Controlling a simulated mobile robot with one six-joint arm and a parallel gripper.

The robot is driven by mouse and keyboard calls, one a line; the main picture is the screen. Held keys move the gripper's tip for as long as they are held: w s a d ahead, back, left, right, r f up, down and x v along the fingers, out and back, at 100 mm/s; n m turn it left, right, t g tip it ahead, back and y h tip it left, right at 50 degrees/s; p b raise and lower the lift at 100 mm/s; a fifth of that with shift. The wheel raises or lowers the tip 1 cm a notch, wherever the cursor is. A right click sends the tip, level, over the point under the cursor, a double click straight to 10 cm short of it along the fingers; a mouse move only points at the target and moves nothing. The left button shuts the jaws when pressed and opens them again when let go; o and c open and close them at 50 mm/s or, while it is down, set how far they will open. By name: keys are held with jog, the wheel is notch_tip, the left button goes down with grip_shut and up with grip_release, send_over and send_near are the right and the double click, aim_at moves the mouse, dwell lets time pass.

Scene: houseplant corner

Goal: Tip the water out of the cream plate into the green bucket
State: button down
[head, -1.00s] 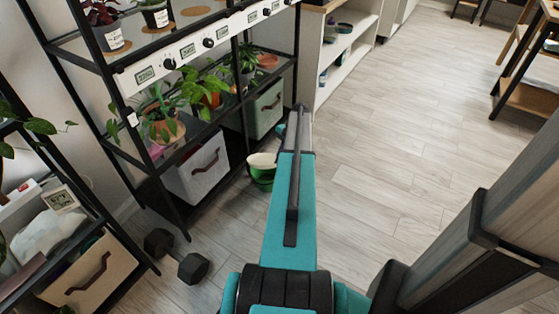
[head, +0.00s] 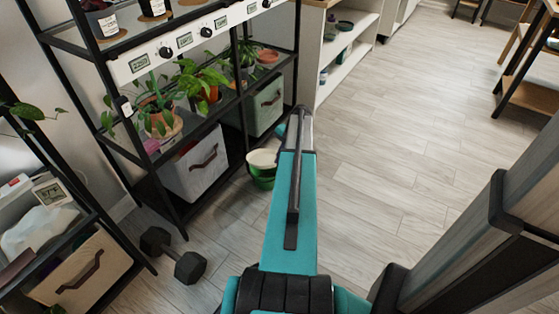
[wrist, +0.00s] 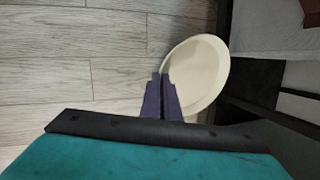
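The cream plate (wrist: 208,72) shows in the wrist view, to the right of and beyond my fingers. My gripper (wrist: 162,76) has its dark purple fingers close together, with the plate's near-left rim between their tips. In the head view the cream plate (head: 262,158) is over the mouth of the green bucket (head: 262,178) on the floor. No water can be made out in the plate. The bucket does not show in the wrist view; the plate may cover it.
A black shelf rack (head: 204,136) with potted plants stands close to the left of the bucket, with a grey fabric bin (head: 194,172) on its low shelf. A dumbbell (head: 174,256) lies on the floor in front. Open wood floor (head: 400,160) spreads to the right.

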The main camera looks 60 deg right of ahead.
jog(key=shift+s+a+f+n+t+h+b, duration=0.1)
jog(key=shift+a+f+t+h+b, duration=0.25)
jog(key=shift+b, duration=1.35)
jog(key=shift+s+f+n+t+h+b, duration=0.15)
jog(key=shift+f+h+b, duration=0.4)
jog(key=shift+b, duration=1.15)
jog(key=shift+s+a+f+n+t+h+b, duration=0.1)
jog(key=shift+a+f+t+h+b, duration=0.3)
jog(key=shift+b, duration=1.3)
jog(key=shift+d+r+p, duration=0.2)
jog(key=shift+r+p, duration=1.45)
jog(key=shift+p, duration=0.1)
jog(key=shift+s, duration=0.15)
